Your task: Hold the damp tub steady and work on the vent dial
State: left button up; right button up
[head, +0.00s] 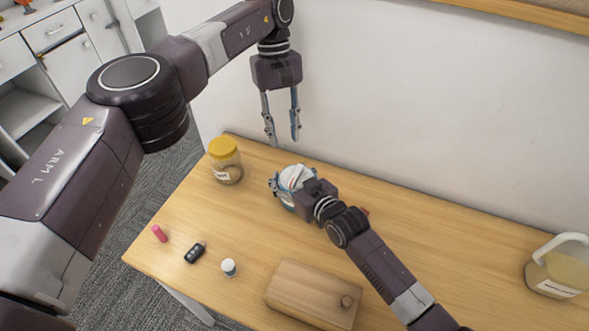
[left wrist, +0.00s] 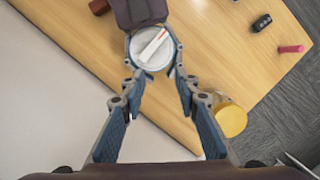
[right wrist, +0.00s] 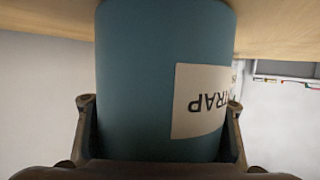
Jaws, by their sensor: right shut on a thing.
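The damp tub (head: 293,178) stands on the wooden table near the wall. It has a blue body, and in the right wrist view its side (right wrist: 140,70) carries a white label with upside-down letters. My right gripper (right wrist: 160,108) is shut around the tub's body, one finger on each side. The vent dial (left wrist: 153,46), a pale bar with a red tip, lies across the round white lid (left wrist: 143,61). My left gripper (head: 283,140) is open and empty above the tub, pointing down, its fingers apart from the lid.
A yellow-lidded jar (head: 225,162) stands left of the tub. A pink cylinder (head: 159,233), a black key fob (head: 195,252) and a small white-capped bottle (head: 229,267) are nearer the front. A wooden box (head: 312,293) and a handled jug (head: 556,272) are right. The wall rises close behind.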

pick_arm(q)
jog(key=m, duration=0.1)
jog(key=m+t, duration=0.7)
jog(key=m, duration=0.1)
send_near(297, 172)
jog(key=shift+h, duration=0.4)
jog(key=x, duration=0.8)
jog(key=shift+w+a+f, duration=0.1)
jog(key=shift+a+f, duration=0.15)
jog(key=shift+a, duration=0.1)
grip_shut()
